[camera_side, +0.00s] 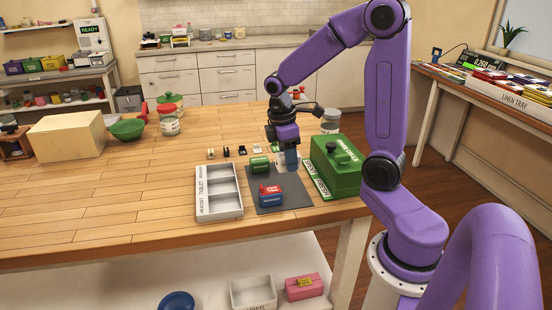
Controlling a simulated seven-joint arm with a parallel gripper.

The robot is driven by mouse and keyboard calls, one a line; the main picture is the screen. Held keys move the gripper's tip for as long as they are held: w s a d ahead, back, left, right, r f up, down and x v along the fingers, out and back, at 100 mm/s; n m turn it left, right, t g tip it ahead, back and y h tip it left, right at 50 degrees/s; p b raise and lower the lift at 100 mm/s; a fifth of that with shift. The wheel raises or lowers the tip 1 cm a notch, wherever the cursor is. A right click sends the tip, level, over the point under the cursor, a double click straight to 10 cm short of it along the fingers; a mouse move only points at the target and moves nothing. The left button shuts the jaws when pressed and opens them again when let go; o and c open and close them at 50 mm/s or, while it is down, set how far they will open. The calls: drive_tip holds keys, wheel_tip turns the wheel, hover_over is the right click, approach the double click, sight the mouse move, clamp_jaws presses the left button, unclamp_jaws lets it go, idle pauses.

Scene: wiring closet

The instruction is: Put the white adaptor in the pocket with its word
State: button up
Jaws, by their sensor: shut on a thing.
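My gripper (291,162) points down at the back right of a dark grey mat (293,197). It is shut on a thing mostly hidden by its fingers. A whitish piece, which looks like the white adaptor (279,158), shows at the left of the fingers. Whether it touches the mat is unclear. A grey tray (239,212) with three pockets in a column lies left of the mat. Words run along its left rim; they are too small to read surely. The pockets look empty.
A green block (259,165) and a red and blue block (271,196) are on the mat. A large green case (336,168) stands close right of my gripper. Several small black and white pieces lie behind the tray. The table's left front is clear.

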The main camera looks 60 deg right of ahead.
drive_tip(key=shift+s+a+r, duration=0.6)
drive_tip(key=shift+s+r, duration=0.25)
drive_tip(key=shift+s, duration=0.8)
drive_tip(key=n+t, duration=0.2)
drive_tip(key=n, duration=1.6)
hover_over(223, 190)
drive_tip(key=f, duration=0.9)
drive_tip(key=shift+s+a, duration=0.2)
drive_tip(key=shift+s, duration=0.15)
drive_tip(key=shift+w+f, duration=0.15)
drive_tip(key=shift+f, duration=0.75)
drive_tip(key=shift+w+f, duration=0.1)
drive_tip(key=shift+f, duration=0.8)
drive_tip(key=shift+f, duration=0.15)
drive_tip(key=o, duration=0.8)
